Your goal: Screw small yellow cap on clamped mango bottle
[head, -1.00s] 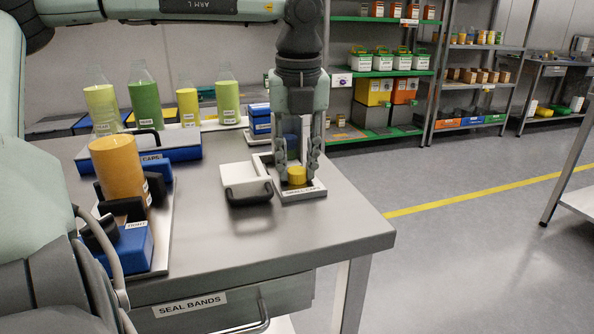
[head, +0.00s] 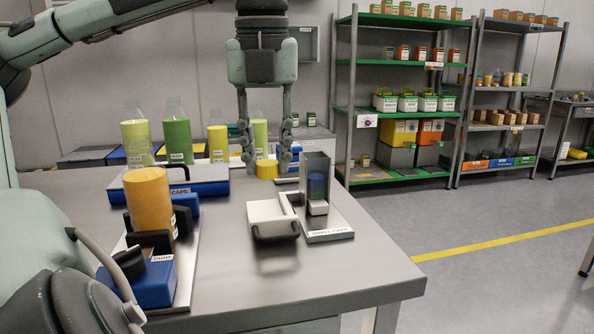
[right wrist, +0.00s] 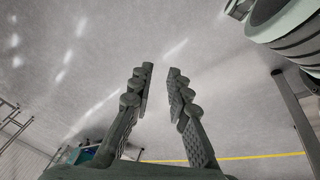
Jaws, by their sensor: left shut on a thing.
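My left gripper (head: 266,158) is shut on the small yellow cap (head: 267,170) and holds it between its fingertips, above the back of the table. The orange mango bottle (head: 149,199) stands upright in a black-jawed clamp (head: 150,242) at the left, with the gripper to its right and apart from it. No neck shows above the bottle's orange body. The small caps dispenser (head: 315,185) stands right of the gripper.
A white tray with a dark handle (head: 272,220) sits beside the dispenser. A blue caps case (head: 205,188) lies behind the clamp. Several filled bottles (head: 177,140) stand at the back. The table's front right (head: 340,265) is clear.

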